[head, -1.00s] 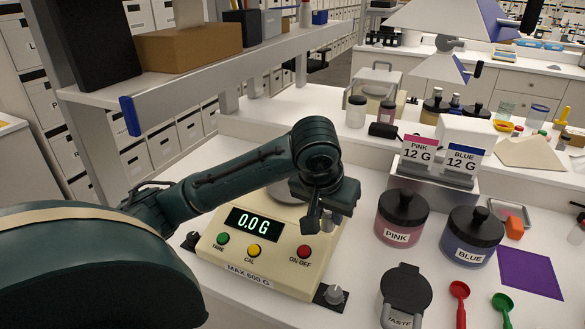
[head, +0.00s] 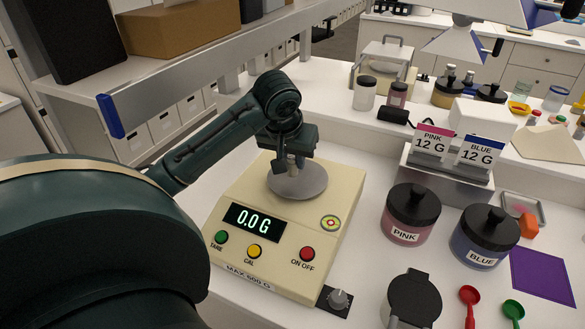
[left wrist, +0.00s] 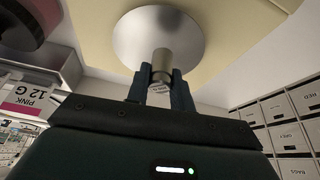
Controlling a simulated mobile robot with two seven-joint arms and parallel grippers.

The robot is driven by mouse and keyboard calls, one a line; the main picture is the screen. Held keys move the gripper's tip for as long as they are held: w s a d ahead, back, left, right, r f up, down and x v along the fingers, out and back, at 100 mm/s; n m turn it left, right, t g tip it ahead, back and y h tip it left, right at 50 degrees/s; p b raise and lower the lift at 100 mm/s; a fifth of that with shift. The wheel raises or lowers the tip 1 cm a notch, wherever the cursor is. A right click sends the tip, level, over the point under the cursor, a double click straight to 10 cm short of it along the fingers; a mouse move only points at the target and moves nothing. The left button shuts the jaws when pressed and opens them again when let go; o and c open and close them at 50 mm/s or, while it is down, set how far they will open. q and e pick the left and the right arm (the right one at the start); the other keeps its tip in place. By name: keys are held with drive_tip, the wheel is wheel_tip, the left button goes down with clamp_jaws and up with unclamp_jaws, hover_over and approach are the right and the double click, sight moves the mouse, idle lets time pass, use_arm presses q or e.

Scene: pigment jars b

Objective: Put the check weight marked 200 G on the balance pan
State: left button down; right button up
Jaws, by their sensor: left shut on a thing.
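The balance (head: 290,225) is a cream box whose green display (head: 253,222) reads 0.0 G. Its round grey pan (head: 297,184) is empty apart from what my left gripper holds over it. My left gripper (head: 292,162) points down at the pan's back part. In the left wrist view, its two fingers (left wrist: 161,88) are shut on a small metal cylinder, the check weight (left wrist: 161,63), with the pan (left wrist: 150,30) just beyond it. The weight's marking is too small to read. I cannot tell whether it touches the pan. My right gripper is out of view.
A pink jar (head: 411,214) and a blue jar (head: 484,237) stand right of the balance, with a dark-lidded paste jar (head: 413,297) in front. Behind them is a stand with PINK and BLUE 12 G cards (head: 455,148). A shelf (head: 200,82) runs along the back left.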

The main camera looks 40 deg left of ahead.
sight(292, 170)
use_arm(q)
drive_tip(key=shift+f, duration=1.45)
drive_tip(key=shift+f, duration=0.15)
drive_tip(key=c, duration=1.2)
unclamp_jaws()
